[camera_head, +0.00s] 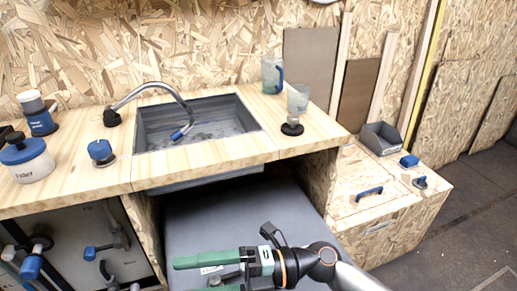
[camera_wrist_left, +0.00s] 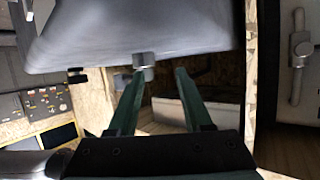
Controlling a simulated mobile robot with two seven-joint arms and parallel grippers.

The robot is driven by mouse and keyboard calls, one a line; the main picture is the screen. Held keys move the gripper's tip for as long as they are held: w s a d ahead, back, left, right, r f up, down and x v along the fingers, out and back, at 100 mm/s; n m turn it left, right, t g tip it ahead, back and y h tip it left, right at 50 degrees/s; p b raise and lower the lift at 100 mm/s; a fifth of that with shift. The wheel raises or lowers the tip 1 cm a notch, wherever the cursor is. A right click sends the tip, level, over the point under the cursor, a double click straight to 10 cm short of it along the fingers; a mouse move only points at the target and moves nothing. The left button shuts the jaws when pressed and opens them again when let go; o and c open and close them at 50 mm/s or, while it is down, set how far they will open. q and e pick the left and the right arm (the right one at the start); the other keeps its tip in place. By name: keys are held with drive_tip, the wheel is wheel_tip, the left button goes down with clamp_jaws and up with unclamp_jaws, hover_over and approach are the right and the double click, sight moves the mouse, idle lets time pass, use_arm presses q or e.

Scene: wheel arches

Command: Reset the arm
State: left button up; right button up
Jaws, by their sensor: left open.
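My left gripper (camera_wrist_left: 160,72) shows in the left wrist view with its two green fingers apart and nothing between them. Its fingers point toward the grey underside of a basin (camera_wrist_left: 130,30) with a metal drain stub (camera_wrist_left: 145,62); I cannot tell whether they touch it. The left arm does not show in the head view. There, my right gripper (camera_head: 175,276) comes in from the lower right and points left. Its green fingers are apart and seem empty, over a grey surface (camera_head: 200,225) in front of the counter.
The wooden counter (camera_head: 75,190) holds a grey sink (camera_head: 190,148), a curved faucet (camera_head: 160,85), clear cups (camera_head: 271,75) and a lidded white jar (camera_head: 27,160). A wooden box (camera_head: 375,205) with blue handles stands at right. The dark floor (camera_head: 470,225) beyond is clear.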

drive_tip(key=w+d+r+m+t+y, duration=0.3)
drive_tip(key=w+d+m+t, duration=0.25)
drive_tip(key=m+t, duration=0.75)
drive_tip(key=w+d+f+m+t+h, duration=0.4)
drive_tip(key=d+f+m+t+h, duration=0.45)
drive_tip(key=m, duration=0.45)
drive_tip(key=s+d+f+m+g+h, duration=0.5)
drive_tip(key=s+d+f+m+h, duration=0.2)
drive_tip(key=d+f+h, duration=0.5)
use_arm(q)
drive_tip(key=r+p, duration=0.1)
drive_tip(key=p, duration=0.2)
drive_tip(key=shift+s+a+r, duration=0.1)
drive_tip(key=shift+s+r, duration=0.15)
drive_tip(key=shift+r, duration=0.1)
drive_tip(key=s+a+r+n+g+y+p, duration=0.1)
drive_tip(key=s+r+p, duration=0.4)
drive_tip(key=p, duration=1.3)
drive_tip(key=s+a+g, duration=0.1)
drive_tip(key=g, duration=0.1)
drive_tip(key=shift+s+n+g, duration=0.15)
drive_tip(key=shift+n+g, duration=0.15)
use_arm(e)
drive_tip(key=s+r+m+g+y, duration=0.1)
drive_tip(key=s+r+g, duration=0.2)
drive_tip(key=s+r, duration=0.3)
drive_tip(key=shift+s+d+m, duration=0.25)
drive_tip(key=shift+d+m, duration=0.05)
drive_tip(key=shift+m, duration=0.1)
